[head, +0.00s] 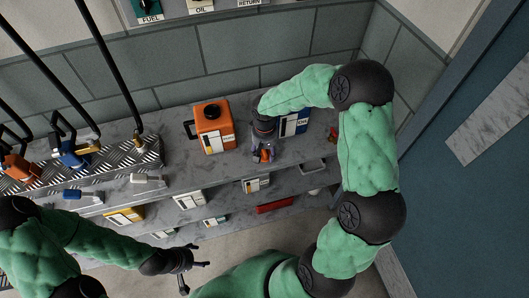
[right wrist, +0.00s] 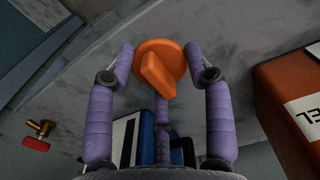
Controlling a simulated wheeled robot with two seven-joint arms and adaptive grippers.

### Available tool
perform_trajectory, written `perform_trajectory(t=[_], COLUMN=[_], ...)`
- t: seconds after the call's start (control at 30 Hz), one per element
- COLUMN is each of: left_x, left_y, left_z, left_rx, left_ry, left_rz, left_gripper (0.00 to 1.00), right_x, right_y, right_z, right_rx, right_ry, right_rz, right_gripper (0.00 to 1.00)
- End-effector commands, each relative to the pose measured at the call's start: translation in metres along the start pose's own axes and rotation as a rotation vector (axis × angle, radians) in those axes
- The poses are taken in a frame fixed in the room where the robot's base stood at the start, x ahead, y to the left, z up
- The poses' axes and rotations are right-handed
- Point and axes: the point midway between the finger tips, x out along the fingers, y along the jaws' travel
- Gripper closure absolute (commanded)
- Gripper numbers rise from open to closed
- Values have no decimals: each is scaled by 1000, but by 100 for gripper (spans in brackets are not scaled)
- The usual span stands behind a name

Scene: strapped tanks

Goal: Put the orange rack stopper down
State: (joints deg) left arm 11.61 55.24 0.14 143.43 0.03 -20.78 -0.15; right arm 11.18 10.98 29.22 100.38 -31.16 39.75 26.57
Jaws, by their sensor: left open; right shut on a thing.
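The orange rack stopper (right wrist: 158,68), a round disc with a raised grip bar, is between the purple fingers of my right gripper (right wrist: 160,72) in the right wrist view. My right gripper is shut on it. In the head view my right gripper (head: 264,151) is over the front part of the grey counter (head: 171,152), between the orange can and the blue can, with a little orange showing at its fingers. I cannot tell whether the stopper touches the counter. My left gripper (head: 189,272) is open and empty, low in the head view, away from the counter.
An orange can (head: 214,127) stands left of my right gripper, and a blue can (head: 296,122) stands close on its right. A red-handled brass valve (right wrist: 38,138) is nearby. Lower shelves hold boxes and a red bar (head: 275,206). A treadplate rack with black poles stands left.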

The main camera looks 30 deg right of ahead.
Motion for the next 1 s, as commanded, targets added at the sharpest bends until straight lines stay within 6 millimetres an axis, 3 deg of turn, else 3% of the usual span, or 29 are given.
perform_trajectory(t=[0.23,0.27,0.33,0.77,1.0], left_x=[2,2,1,-2,-16], left_y=[-1,-1,0,1,6], left_z=[0,0,0,0,0], left_rx=[0,0,0,0,0], left_ry=[1,1,0,0,0], left_rz=[0,0,0,0,0], left_gripper=[32,32,32,32,32], right_x=[3,2,2,-3,-42], right_y=[0,0,0,0,0], right_z=[0,0,0,0,-1], right_rx=[0,0,0,0,1], right_ry=[1,1,1,1,4], right_rz=[0,0,0,0,0], right_gripper=[80,42,24,24,24])
